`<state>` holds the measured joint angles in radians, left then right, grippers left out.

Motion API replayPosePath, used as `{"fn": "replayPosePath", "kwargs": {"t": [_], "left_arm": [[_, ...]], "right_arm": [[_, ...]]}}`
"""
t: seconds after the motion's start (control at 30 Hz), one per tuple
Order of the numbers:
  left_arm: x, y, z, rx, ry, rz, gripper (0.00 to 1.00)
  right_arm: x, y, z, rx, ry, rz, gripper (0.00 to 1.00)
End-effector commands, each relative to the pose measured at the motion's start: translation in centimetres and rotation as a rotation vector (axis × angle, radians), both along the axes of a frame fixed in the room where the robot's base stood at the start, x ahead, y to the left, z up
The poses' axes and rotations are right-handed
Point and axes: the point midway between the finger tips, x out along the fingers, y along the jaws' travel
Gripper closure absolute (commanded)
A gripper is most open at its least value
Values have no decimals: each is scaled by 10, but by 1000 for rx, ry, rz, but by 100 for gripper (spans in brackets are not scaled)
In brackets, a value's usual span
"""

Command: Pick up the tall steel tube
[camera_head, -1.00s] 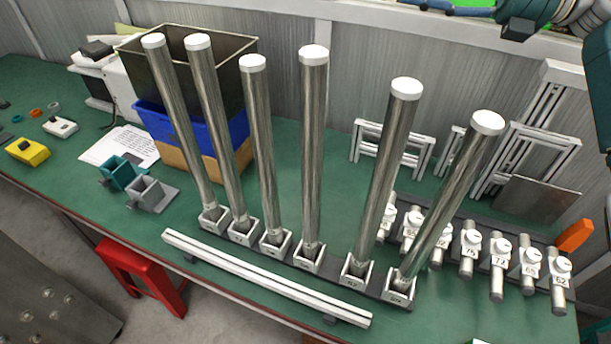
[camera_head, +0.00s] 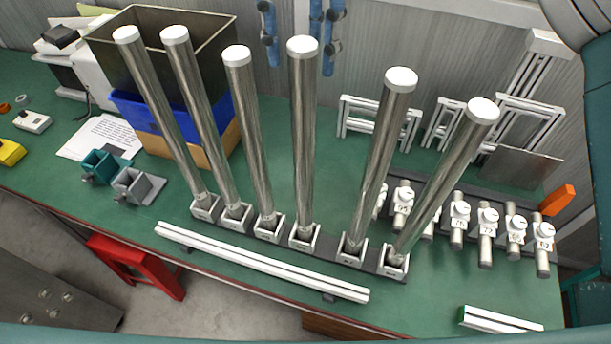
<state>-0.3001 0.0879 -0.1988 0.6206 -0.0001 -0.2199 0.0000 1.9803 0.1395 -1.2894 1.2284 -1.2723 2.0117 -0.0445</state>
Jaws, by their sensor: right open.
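Several tall steel tubes with white caps stand in a row of small numbered sockets on a dark base strip (camera_head: 372,268). The tube fourth from the left (camera_head: 304,140) looks the tallest. The rightmost tube (camera_head: 440,180) appears to lean right in the view. My left gripper is not in view.
A white rail (camera_head: 260,262) lies in front of the sockets. A black bin (camera_head: 218,50) and a blue bin (camera_head: 132,108) stand behind at left. Small numbered fittings (camera_head: 488,228) and white frames (camera_head: 378,118) fill the right.

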Motion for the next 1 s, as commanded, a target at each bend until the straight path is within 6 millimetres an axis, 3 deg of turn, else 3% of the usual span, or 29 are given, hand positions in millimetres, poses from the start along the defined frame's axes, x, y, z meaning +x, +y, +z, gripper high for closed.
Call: {"fn": "replayPosePath", "kwargs": {"t": [0.2, 0.6, 0.87, 0.9, 1.0], "left_arm": [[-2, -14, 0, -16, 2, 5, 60], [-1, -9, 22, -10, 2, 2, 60], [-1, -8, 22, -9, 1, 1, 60], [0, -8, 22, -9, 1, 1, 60], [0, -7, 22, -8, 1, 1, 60]], "right_arm": [[0, 0, -19, 4, 0, 0, 48], [-5, -2, -65, 5, 2, -2, 48], [-4, -1, -71, 5, -1, -4, 48], [-5, -1, -70, 5, -1, -3, 50], [-5, -1, -70, 5, -1, -3, 69]]}}
